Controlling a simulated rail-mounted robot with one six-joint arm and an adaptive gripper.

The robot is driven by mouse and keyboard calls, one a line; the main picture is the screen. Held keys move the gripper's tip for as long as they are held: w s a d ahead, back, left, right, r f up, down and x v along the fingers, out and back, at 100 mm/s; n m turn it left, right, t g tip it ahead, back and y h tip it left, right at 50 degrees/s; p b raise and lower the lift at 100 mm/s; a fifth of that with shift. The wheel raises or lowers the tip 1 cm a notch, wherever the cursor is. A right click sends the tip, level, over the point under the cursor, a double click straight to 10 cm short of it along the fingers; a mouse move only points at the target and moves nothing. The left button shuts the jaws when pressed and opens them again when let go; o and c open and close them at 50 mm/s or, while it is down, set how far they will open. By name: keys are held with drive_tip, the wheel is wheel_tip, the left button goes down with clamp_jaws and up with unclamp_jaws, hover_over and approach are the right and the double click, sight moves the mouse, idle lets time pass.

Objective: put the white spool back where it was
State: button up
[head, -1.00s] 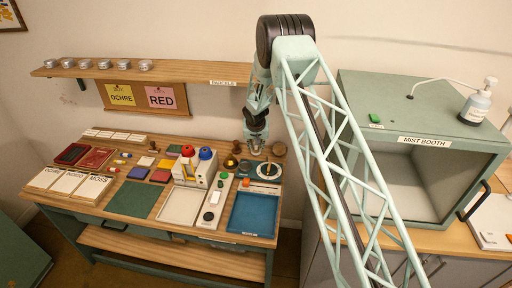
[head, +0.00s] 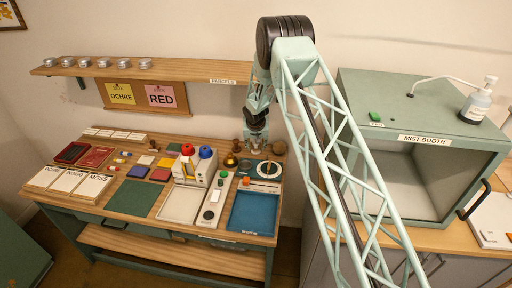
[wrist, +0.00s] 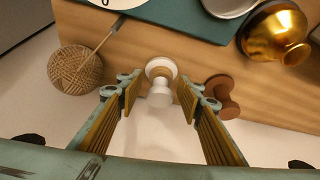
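The white spool (wrist: 160,82) is on the wooden tabletop near its edge in the wrist view. It sits between the two fingers of my gripper (wrist: 158,98), with a visible gap on each side. The gripper is open and holds nothing. In the head view my gripper (head: 255,142) hangs over the back right part of the pigment table, and I cannot make out the white spool there. A brown spool (wrist: 221,98) stands just right of the right finger.
A twine ball (wrist: 75,70) lies left of the gripper, and a golden vessel (wrist: 274,32) lies at the upper right. In the head view, a blue tray (head: 253,211) is in front and the mist booth (head: 425,141) stands to the right.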

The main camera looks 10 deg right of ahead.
sight(256, 149)
drive_tip(key=shift+r, duration=0.25)
drive_tip(key=shift+v, duration=1.45)
drive_tip(key=shift+s+a+f+b, duration=0.1)
drive_tip(key=shift+s+a+b, duration=0.1)
drive_tip(key=shift+s+b, duration=0.45)
drive_tip(key=shift+s+a+b, duration=0.15)
drive_tip(key=shift+s+b, duration=0.15)
drive_tip(key=shift+s, duration=0.65)
drive_tip(key=shift+s+a+f+b, duration=0.1)
drive_tip(key=shift+s+a+b, duration=0.1)
drive_tip(key=shift+s+b, duration=0.45)
drive_tip(key=shift+s+a+r+b, duration=0.1)
drive_tip(key=shift+s+a+b, duration=0.15)
drive_tip(key=shift+s+b, duration=0.85)
drive_tip(key=shift+s+a+f+b, duration=0.1)
drive_tip(key=shift+s+a+b, duration=0.1)
drive_tip(key=shift+s+b, duration=0.85)
drive_tip(key=shift+s+a+r+b, duration=0.1)
drive_tip(key=shift+s+a+b, duration=0.15)
drive_tip(key=shift+s+b, duration=0.8)
drive_tip(key=shift+s+p, duration=0.35)
drive_tip(key=shift+s, duration=0.1)
drive_tip(key=shift+r, duration=0.2)
